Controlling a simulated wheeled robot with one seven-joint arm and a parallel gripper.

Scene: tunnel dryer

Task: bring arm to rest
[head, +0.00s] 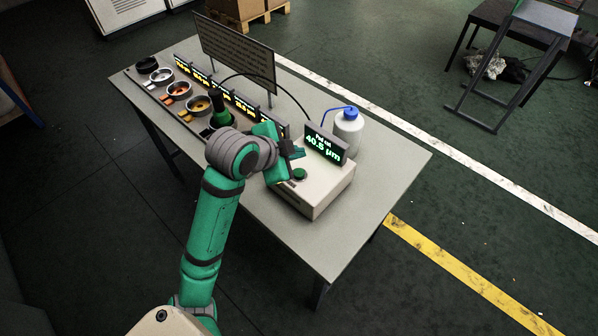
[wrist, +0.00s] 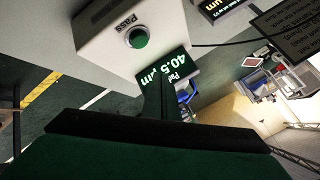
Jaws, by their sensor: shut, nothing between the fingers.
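My green arm reaches over the grey table from the front. My gripper (head: 298,153) is shut and empty, just above and left of a white instrument box (head: 318,196). The box bears a green button (head: 299,174) and a dark display (head: 326,146) reading 40.5 µm in green. In the wrist view my gripper (wrist: 168,100) shows as a dark shape pointing at the display (wrist: 165,72). The box (wrist: 135,40) appears upside down there, with its green button (wrist: 138,37) labelled PASS. I cannot tell whether the fingers touch the box.
A white bottle with a blue cap (head: 347,125) stands behind the box. Several cups (head: 198,103) line the table's left side, with small displays and an upright sign (head: 235,52) behind. The table's front right (head: 345,232) is bare. A black stand (head: 510,60) is far right.

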